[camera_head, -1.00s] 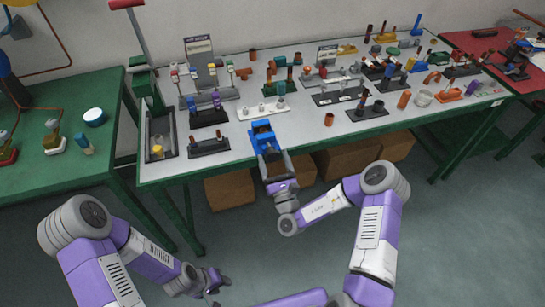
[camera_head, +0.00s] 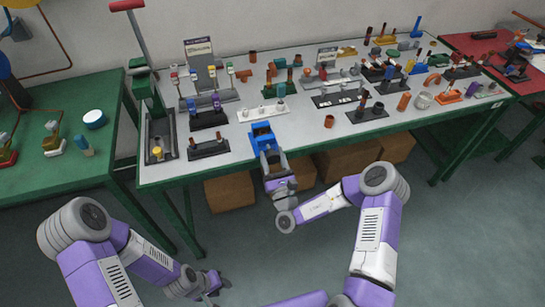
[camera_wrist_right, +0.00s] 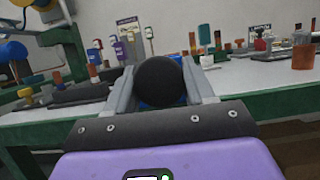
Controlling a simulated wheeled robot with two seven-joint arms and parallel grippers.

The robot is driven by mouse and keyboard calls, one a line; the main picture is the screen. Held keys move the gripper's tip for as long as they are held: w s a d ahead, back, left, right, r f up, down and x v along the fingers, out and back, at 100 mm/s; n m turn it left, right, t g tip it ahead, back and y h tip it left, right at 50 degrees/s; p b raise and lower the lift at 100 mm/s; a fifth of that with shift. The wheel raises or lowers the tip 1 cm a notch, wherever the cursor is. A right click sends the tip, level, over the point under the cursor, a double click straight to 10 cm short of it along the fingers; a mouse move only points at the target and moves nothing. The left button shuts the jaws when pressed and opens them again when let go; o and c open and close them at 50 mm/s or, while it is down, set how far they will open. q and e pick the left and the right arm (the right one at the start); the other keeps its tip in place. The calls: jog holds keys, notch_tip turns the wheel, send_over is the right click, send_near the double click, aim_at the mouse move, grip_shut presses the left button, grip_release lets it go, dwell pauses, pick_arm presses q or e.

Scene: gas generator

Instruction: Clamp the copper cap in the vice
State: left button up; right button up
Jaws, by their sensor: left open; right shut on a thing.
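The blue vice (camera_head: 262,133) sits at the front edge of the grey-topped table. My right gripper (camera_head: 269,157) is at the front of the vice. In the right wrist view its fingers (camera_wrist_right: 160,85) are shut on a dark round knob (camera_wrist_right: 160,80), which looks like the vice's handle. The knob hides most of the vice there. A short copper-coloured cylinder (camera_head: 329,121) stands on the table to the right of the vice. I cannot tell whether a copper cap is between the vice jaws. My left gripper (camera_head: 217,283) is open and empty, low and off the table.
Several small stands and parts crowd the table, including a black holder (camera_head: 208,149) left of the vice and another (camera_head: 367,112) to the right. A tall press (camera_head: 150,100) stands at the left end. Cardboard boxes (camera_head: 230,190) lie underneath.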

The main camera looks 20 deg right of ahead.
jog(key=m+h+p, duration=0.2)
jog(key=m+p, duration=0.2)
jog(key=m+g+h+p, duration=0.1)
jog(key=m+h+p, duration=0.1)
jog(key=m+p, duration=0.2)
jog(key=shift+a+r+m+h, duration=0.15)
jog(key=shift+m+h, duration=0.15)
jog(key=shift+m, duration=0.2)
jog(key=shift+m+g+h+p, duration=0.6)
jog(key=shift+m+h+p, duration=0.2)
jog(key=shift+m+p, duration=1.1)
jog(key=shift+f, duration=0.2)
jog(key=o, duration=1)
jog(key=shift+m, duration=0.3)
jog(key=shift+c, duration=0.2)
jog(key=v, duration=0.7)
jog(key=shift+s+p, duration=0.35)
jog(key=shift+a, duration=0.1)
